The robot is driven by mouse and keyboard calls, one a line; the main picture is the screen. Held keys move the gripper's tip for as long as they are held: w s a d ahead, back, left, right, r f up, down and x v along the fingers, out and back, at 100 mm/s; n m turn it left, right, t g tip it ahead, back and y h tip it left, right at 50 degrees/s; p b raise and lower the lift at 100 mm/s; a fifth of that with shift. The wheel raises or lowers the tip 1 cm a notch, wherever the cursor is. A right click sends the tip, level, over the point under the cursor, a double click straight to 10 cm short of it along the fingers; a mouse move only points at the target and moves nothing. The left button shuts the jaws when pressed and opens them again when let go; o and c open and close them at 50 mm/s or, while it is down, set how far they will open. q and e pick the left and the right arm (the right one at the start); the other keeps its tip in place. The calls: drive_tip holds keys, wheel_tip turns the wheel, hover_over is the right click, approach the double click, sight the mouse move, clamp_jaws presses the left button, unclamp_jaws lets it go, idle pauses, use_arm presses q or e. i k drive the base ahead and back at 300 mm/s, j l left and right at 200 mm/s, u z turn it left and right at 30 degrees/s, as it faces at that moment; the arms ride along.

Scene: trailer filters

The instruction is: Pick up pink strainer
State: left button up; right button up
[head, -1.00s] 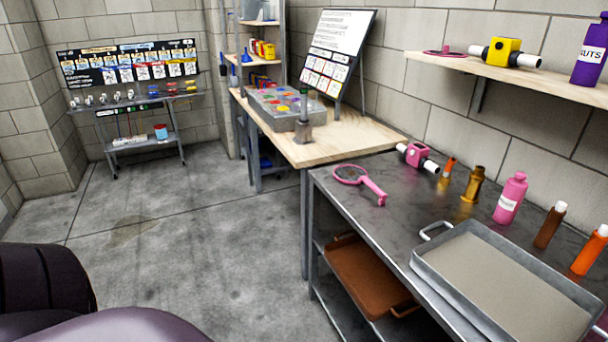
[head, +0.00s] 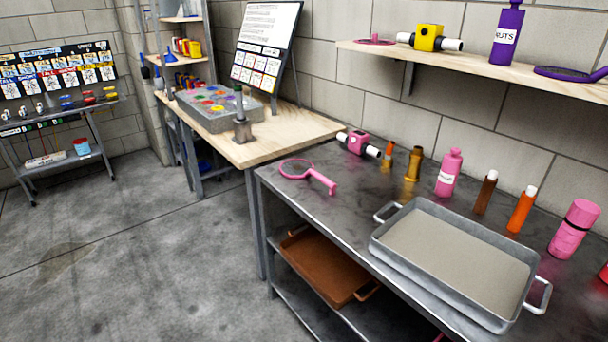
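The pink strainer (head: 308,175) lies flat on the dark metal table (head: 345,212), near its left end. It has a round hoop and a thick handle that points toward the front right. Nothing touches it. Another pink round strainer-like piece (head: 375,41) lies on the wall shelf, seen edge-on. Neither of my grippers shows in the head view.
A metal tray (head: 383,240) takes up the table's front right. A pink and white valve-like part (head: 358,143) and several bottles, one of them pink (head: 449,173), stand along the back. A brown tray (head: 300,280) sits on the lower shelf. The floor (head: 150,260) at left is clear.

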sight(291, 168)
drive_tip(key=i+j+z, duration=0.1)
drive_tip(key=i+j, duration=0.15)
drive_tip(key=i+j+z, duration=0.15)
drive_tip(key=j, duration=0.35)
drive_tip(key=i+j+z, duration=0.1)
drive_tip(key=i+j, duration=0.25)
